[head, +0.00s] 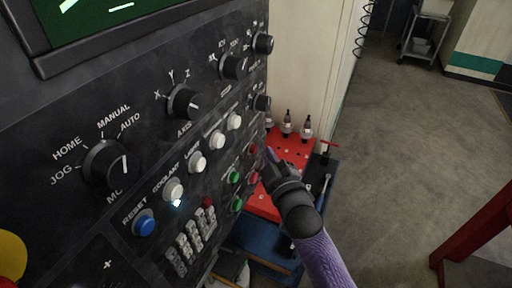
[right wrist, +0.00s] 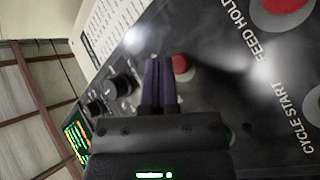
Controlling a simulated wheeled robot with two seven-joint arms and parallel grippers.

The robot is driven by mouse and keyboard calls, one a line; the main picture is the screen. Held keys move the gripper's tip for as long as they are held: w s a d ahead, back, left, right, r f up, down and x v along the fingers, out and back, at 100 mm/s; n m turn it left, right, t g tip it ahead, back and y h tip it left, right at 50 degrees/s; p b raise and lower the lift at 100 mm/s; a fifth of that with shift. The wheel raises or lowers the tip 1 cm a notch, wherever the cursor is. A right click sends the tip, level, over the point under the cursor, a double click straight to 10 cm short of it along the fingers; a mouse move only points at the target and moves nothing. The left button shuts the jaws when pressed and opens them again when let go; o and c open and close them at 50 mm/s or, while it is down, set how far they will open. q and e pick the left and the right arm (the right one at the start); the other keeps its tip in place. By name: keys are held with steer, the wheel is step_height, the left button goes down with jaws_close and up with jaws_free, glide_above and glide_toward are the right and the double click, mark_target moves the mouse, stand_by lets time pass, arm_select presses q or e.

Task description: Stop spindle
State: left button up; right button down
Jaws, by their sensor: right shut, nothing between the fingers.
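The black machine control panel (head: 140,130) fills the left of the head view. Small red buttons, one upper (head: 253,149) and one lower (head: 253,178), sit near its right edge beside green buttons (head: 235,177). I cannot read a spindle label. My right gripper (head: 269,156) is shut and empty, its purple fingers pointing at the panel close to the red buttons. In the right wrist view the shut fingertips (right wrist: 160,62) are just left of a red button (right wrist: 181,64); I cannot tell whether they touch it. My left gripper is not in view.
Around the red buttons are white buttons (head: 197,162), a blue RESET button (head: 144,222) and black knobs (head: 106,163). The wrist view shows a large red FEED HOLD button (right wrist: 286,6). A red tray (head: 290,150) with tool holders stands behind my gripper. Open floor lies right.

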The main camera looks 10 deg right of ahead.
steer(key=shift+d, duration=0.1)
steer(key=shift+s+d+p, duration=0.6)
steer(key=shift+s+d, duration=0.1)
steer(key=shift+d, duration=0.3)
steer(key=shift+s+d+p, duration=0.55)
steer(key=shift+s+d, duration=0.15)
steer(key=shift+d, duration=0.3)
